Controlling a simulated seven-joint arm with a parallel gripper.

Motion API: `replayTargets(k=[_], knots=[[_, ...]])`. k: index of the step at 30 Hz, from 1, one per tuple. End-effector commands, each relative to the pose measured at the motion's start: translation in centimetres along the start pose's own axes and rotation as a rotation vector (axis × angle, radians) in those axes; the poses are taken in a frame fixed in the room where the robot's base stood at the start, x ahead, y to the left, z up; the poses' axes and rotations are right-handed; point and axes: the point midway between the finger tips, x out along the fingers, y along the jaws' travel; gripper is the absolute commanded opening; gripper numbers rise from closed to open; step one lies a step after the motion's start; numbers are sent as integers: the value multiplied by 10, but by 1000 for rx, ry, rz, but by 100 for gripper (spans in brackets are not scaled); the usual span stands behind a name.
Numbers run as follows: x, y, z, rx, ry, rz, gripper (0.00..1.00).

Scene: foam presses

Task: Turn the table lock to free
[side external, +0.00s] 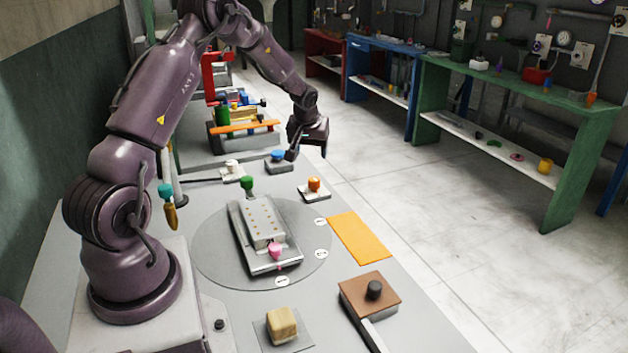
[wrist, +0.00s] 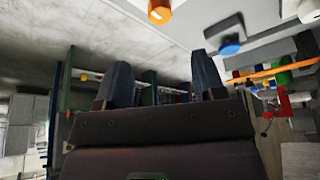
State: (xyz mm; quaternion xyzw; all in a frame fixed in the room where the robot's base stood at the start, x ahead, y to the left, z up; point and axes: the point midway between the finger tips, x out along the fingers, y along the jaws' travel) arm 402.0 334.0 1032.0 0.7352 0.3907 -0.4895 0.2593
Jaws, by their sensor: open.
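My gripper (side external: 293,153) is at the far end of the bench, just right of a blue knob on a dark block (side external: 277,155). In the wrist view its two fingers (wrist: 163,80) stand apart with nothing between them. The blue knob also shows in the wrist view (wrist: 229,48). An orange knob on a pale base (side external: 314,184) stands nearer the camera, and it shows at the top of the wrist view (wrist: 158,12). A white knob (side external: 232,164) stands left of the blue one. I cannot tell which knob is the table lock, or its setting.
A round turntable (side external: 212,248) carries a metal plate fixture (side external: 262,222) with green and pink knobs. A teal-topped tool hangs at left (side external: 167,205). An orange mat (side external: 358,238), a brown block with black knob (side external: 369,290) and a foam block (side external: 282,324) lie nearer.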

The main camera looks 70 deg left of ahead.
Motion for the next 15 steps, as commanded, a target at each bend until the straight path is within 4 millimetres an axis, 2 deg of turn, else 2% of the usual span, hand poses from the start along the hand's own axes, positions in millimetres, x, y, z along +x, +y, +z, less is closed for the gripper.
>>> replayTargets(k=[5,15], knots=[[20,0,2,-8,-6,-2,63],[90,0,3,-7,-6,-1,63]])
